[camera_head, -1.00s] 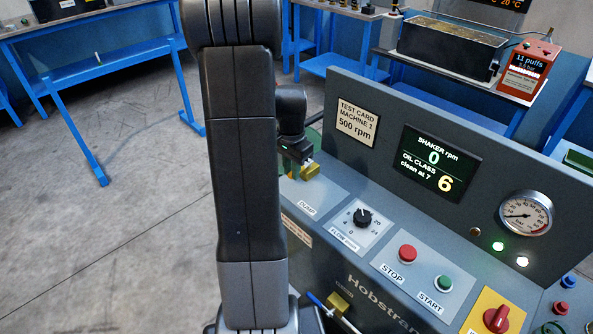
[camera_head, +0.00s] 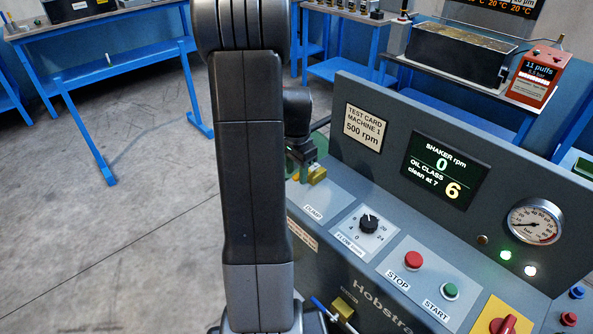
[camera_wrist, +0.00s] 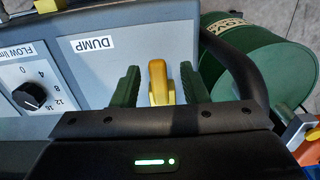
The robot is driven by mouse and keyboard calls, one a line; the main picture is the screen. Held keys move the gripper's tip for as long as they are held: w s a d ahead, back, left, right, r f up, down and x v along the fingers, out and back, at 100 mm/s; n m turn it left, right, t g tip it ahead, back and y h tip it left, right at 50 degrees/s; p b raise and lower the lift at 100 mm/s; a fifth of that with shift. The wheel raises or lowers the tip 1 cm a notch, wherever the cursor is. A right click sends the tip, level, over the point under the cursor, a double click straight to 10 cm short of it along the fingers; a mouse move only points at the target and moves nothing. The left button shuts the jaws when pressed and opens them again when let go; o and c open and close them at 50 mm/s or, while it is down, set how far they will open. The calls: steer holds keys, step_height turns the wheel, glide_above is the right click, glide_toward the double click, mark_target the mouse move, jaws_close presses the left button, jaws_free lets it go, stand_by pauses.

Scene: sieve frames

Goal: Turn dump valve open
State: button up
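The dump valve's yellow handle (camera_wrist: 159,84) stands behind the DUMP label (camera_wrist: 93,45) on the grey panel. In the wrist view it lies between the two green fingers of my gripper (camera_wrist: 160,88), with a narrow gap on each side. My gripper is open around the handle, and no firm contact shows. In the head view my gripper (camera_head: 302,168) is at the yellow valve (camera_head: 318,174), and my arm hides part of that area.
A flow knob (camera_head: 368,223), a red STOP button (camera_head: 413,259) and a green START button (camera_head: 449,291) sit nearby on the panel. The display (camera_head: 445,170) reads shaker rpm 0 and oil class 6. A green drum (camera_wrist: 262,65) and dark tube stand close beside the valve.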

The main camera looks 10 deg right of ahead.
mark_target(296, 175)
step_height(296, 175, up, 14)
stand_by(0.6)
steer(key=shift+f, duration=0.1)
step_height(296, 175, down, 14)
steer(key=shift+s+r, duration=0.1)
stand_by(0.6)
steer(key=shift+f, duration=0.3)
steer(key=shift+s+d+r+n, duration=0.1)
steer(key=shift+r+n, duration=0.1)
steer(key=shift+n, duration=0.1)
steer(key=shift+s+d+n, duration=0.25)
steer(key=shift+s+n, duration=0.15)
steer(key=shift+n, duration=0.2)
stand_by(1.0)
